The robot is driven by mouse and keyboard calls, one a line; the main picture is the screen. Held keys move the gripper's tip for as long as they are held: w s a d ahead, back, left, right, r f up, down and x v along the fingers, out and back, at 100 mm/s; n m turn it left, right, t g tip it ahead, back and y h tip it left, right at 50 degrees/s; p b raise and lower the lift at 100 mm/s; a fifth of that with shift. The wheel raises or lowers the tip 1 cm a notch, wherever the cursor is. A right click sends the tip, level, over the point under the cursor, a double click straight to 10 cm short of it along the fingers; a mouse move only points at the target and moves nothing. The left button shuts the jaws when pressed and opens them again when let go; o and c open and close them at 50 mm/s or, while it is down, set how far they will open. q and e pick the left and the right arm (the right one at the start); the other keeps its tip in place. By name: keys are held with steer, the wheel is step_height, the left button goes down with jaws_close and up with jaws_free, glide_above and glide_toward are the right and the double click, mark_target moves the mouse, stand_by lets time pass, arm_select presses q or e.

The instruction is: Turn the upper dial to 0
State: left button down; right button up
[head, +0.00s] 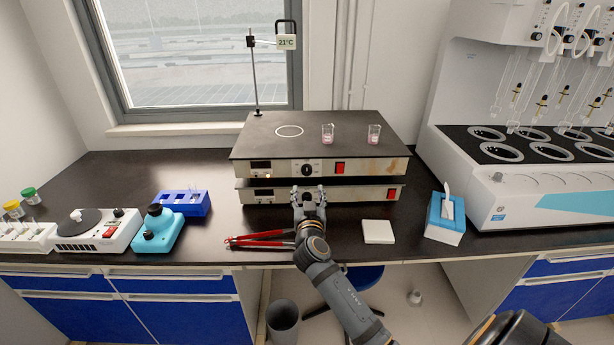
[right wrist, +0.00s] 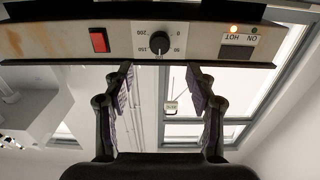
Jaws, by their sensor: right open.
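The upper dial (head: 307,170) is a round black knob on the front of the upper hot plate (head: 250,150). In the right wrist view, which is upside down, the dial (right wrist: 159,43) sits among the printed marks 0, 50, 150 and 200. A pale mark on it seems to point down in that picture, between 50 and 150, but it is small. My right gripper (head: 308,190) is open and empty just in front of and below the dial. Its fingertips (right wrist: 160,75) are spread to either side of it, apart from it. My left gripper is not in view.
A second plate unit (head: 345,195) sits directly under the upper one. Two small beakers (head: 328,133) (head: 374,133) stand on top. A red switch (head: 340,168) is right of the dial. Red-handled tongs (head: 262,239) and a white pad (head: 378,232) lie on the bench.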

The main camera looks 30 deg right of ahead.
mark_target(307, 173)
steer(key=p+x, duration=0.1)
steer(key=x, duration=0.8)
steer(key=shift+w+d, duration=0.15)
steer(key=shift+d, duration=0.05)
steer(key=shift+c, duration=0.2)
steer(key=c, duration=1.1)
